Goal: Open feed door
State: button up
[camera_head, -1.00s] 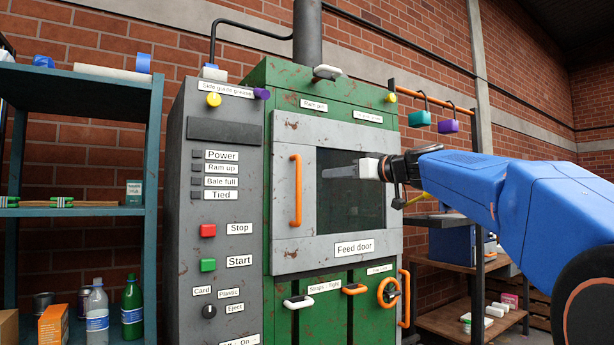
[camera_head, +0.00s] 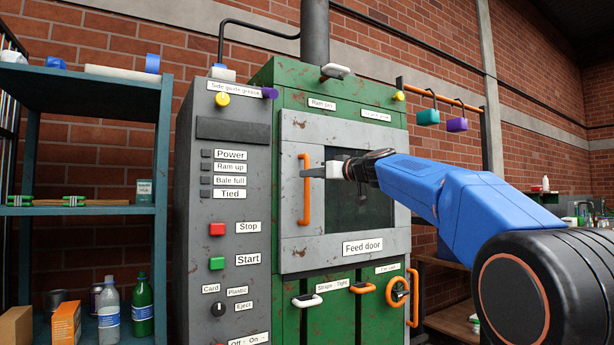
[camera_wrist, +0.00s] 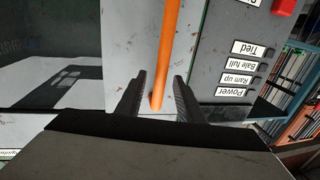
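The feed door (camera_head: 362,247) is a grey panel with a dark window on the green baler, and it looks shut. Its orange vertical bar handle (camera_head: 307,208) is on the door's left side. My gripper (camera_head: 312,172) is at the upper part of this handle. In the wrist view the handle (camera_wrist: 166,50) runs between the two dark fingers of my gripper (camera_wrist: 160,98), with a visible gap on each side. The fingers are open.
A grey control panel (camera_head: 218,130) with a red Stop button (camera_head: 217,229) and a green Start button (camera_head: 217,263) stands left of the door. A teal shelf (camera_head: 85,213) is further left. An orange handwheel (camera_head: 398,291) and strap handles (camera_head: 307,300) are below the door.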

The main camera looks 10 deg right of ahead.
jog(key=shift+x, duration=1.65)
jog(key=shift+s, duration=0.1)
grip_shut()
